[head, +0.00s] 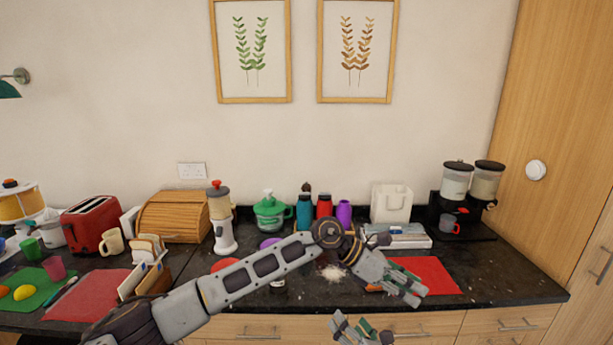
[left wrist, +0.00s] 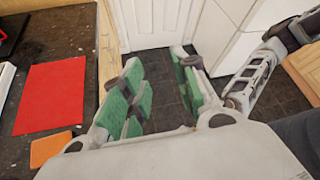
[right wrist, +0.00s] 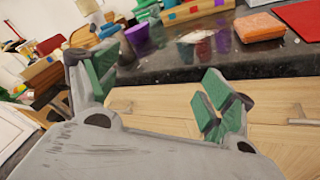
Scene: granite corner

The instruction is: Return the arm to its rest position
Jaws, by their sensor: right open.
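My left arm reaches across the head view from the lower left. Its left gripper (head: 417,294) hangs over the counter's front edge by the red mat. In the left wrist view this gripper (left wrist: 160,88) has its green-padded fingers apart, with only dark floor between them; it is empty. My right gripper (head: 362,330) is at the bottom of the head view, in front of the drawers and below the counter top. In the right wrist view its fingers (right wrist: 158,92) are wide apart with nothing between them. The right arm's links are mostly hidden in the head view.
The dark counter (head: 510,275) holds a red mat (head: 428,275), an orange block (right wrist: 258,27), several bottles, a red toaster (head: 92,224) and a cereal dispenser (head: 470,195). Wooden drawers (head: 525,325) lie below. Floor (left wrist: 165,70) is open beyond the left gripper.

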